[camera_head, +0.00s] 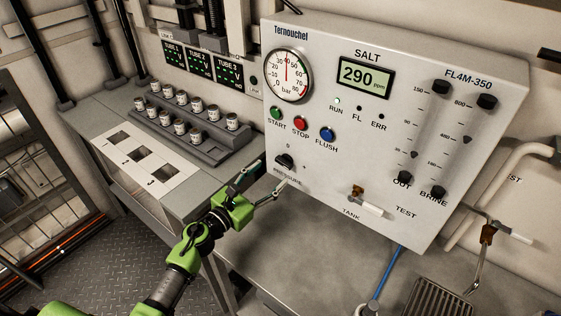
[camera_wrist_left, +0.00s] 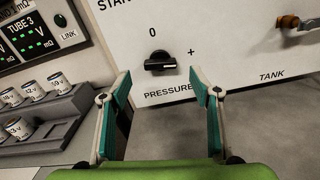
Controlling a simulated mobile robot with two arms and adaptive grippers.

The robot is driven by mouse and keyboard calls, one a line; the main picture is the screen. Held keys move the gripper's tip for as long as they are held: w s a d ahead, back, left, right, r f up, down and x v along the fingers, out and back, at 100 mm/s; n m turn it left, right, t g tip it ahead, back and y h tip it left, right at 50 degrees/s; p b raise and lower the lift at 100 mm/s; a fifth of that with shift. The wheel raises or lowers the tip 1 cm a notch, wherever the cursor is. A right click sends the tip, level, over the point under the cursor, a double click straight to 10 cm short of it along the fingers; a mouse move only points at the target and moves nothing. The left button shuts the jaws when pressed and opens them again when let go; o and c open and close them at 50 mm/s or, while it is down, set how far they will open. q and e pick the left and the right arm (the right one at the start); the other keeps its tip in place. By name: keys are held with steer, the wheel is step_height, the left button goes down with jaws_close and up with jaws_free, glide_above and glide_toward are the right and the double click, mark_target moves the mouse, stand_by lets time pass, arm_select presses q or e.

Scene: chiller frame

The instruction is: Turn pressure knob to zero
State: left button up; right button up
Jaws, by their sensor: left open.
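The black pressure knob (camera_head: 284,161) is at the lower left of the white panel, above the PRESSURE label. It also shows in the left wrist view (camera_wrist_left: 158,66), where its bar lies about level with a pale mark toward the right, on the side of the "+"; the "0" is above it. My left gripper (camera_head: 269,175) is open and empty, just in front of and below the knob. In the left wrist view its two fingers (camera_wrist_left: 160,84) stand apart, one on each side of the knob's line, not visibly touching it. My right gripper is not in view.
The round bar gauge (camera_head: 289,75) has its red needle near 40. Green, red and blue buttons (camera_head: 301,123) sit above the knob. A tank valve (camera_head: 366,203) is to its right. A rack of small jars (camera_head: 196,137) stands left of the panel.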

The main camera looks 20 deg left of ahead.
mark_target(282, 163)
arm_select(q)
steer(key=x, duration=0.6)
steer(key=shift+w+p, duration=0.15)
steer(key=shift+p, duration=0.15)
steer(key=c, duration=1.1)
